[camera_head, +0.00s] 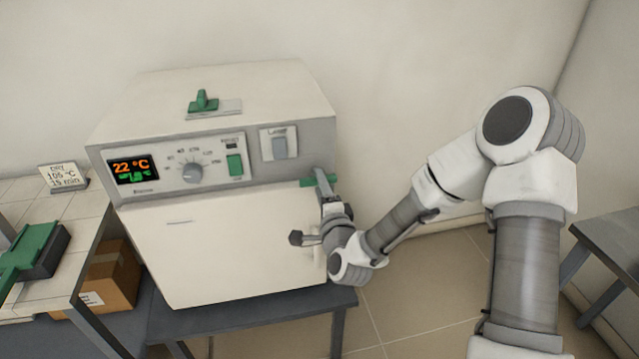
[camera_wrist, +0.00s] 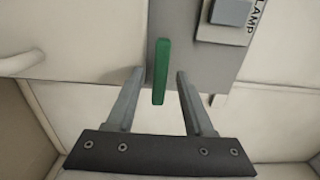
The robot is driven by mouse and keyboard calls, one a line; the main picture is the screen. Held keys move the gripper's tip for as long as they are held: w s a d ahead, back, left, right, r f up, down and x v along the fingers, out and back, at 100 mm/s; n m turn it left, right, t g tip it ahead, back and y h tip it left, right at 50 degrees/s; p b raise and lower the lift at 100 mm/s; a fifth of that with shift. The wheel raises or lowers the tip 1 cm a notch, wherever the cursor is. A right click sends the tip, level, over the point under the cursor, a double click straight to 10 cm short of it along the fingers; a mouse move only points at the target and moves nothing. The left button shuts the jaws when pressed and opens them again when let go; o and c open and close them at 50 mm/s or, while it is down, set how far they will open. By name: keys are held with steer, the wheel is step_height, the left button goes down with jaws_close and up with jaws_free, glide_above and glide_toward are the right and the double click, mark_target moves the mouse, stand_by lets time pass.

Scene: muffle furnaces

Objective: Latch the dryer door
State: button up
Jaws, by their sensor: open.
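The dryer (camera_head: 215,105) is a pale box with a temperature display reading 22 °C. Its cream door (camera_head: 215,250) covers the front and looks shut or nearly so; a small gap is hard to rule out. A green latch handle (camera_head: 306,183) sits at the door's upper right corner, lying sideways in the head view. My gripper (camera_head: 322,182) is at this corner, partly hiding the latch. In the wrist view the green latch (camera_wrist: 161,70) reaches between the two open fingers of my gripper (camera_wrist: 160,76), with gaps visible on both sides.
A lamp switch (camera_head: 279,147) is just above the latch. The dryer stands on a grey table (camera_head: 270,311). Another grey table (camera_head: 615,240) is at right.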

jaws_close()
stand_by(0.3)
steer(key=shift+n+b, duration=0.3)
steer(key=shift+b, duration=0.15)
steer(key=n+b, duration=1.7)
steer(key=b, duration=0.3)
steer(key=shift+n, duration=0.3)
